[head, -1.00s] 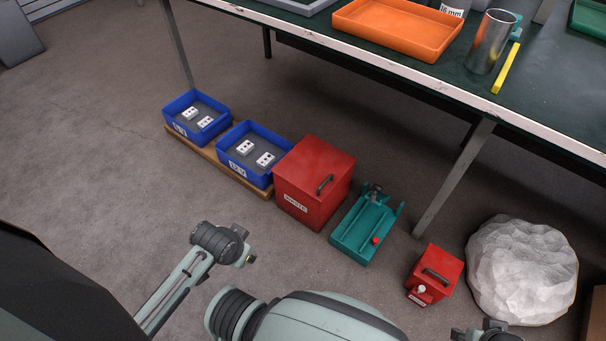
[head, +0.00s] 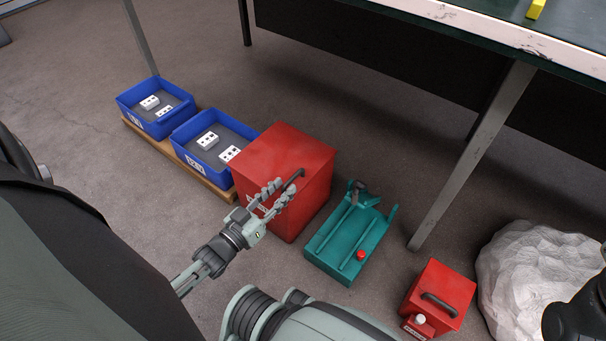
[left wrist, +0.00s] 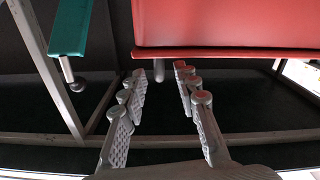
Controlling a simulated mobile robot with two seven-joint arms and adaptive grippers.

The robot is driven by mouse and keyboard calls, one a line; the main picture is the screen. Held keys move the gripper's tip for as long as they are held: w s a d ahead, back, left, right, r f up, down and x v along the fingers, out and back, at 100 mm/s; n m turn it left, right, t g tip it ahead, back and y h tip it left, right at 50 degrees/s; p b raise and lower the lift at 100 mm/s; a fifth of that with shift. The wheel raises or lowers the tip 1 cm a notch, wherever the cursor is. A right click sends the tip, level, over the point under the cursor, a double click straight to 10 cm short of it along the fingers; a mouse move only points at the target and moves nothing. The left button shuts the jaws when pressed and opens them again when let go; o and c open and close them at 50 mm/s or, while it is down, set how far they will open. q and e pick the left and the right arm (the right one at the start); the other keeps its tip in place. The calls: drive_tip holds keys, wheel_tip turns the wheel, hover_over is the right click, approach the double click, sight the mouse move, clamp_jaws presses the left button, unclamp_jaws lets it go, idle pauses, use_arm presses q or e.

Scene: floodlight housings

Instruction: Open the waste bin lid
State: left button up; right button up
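The red waste bin (head: 285,150) stands on the floor in the head view, its lid shut flat on top. A dark bar handle (head: 294,179) sits near the lid's front right edge. My left gripper (head: 275,188) is open, its fingers spread in front of the bin and close to the handle. The fingers hide much of the bin's front label. In the left wrist view the red bin (left wrist: 230,22) fills the top right, beyond the open fingers (left wrist: 160,78). I cannot tell whether the fingers touch the handle.
Two blue bins (head: 155,107) with white sockets stand on a wooden board to the left. A teal tray-like holder (head: 350,240) and a small red box (head: 440,298) lie to the right. A table leg (head: 470,160) and a pale rock (head: 530,270) are farther right.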

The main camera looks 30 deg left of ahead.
sight(300, 172)
use_arm(q)
drive_tip(key=w, duration=0.2)
drive_tip(key=w+b, duration=0.1)
drive_tip(key=w, duration=0.4)
drive_tip(key=shift+w+d+b, duration=0.15)
drive_tip(key=shift+d+b, duration=0.15)
drive_tip(key=shift+d, duration=0.05)
clamp_jaws()
drive_tip(key=shift+r, duration=0.1)
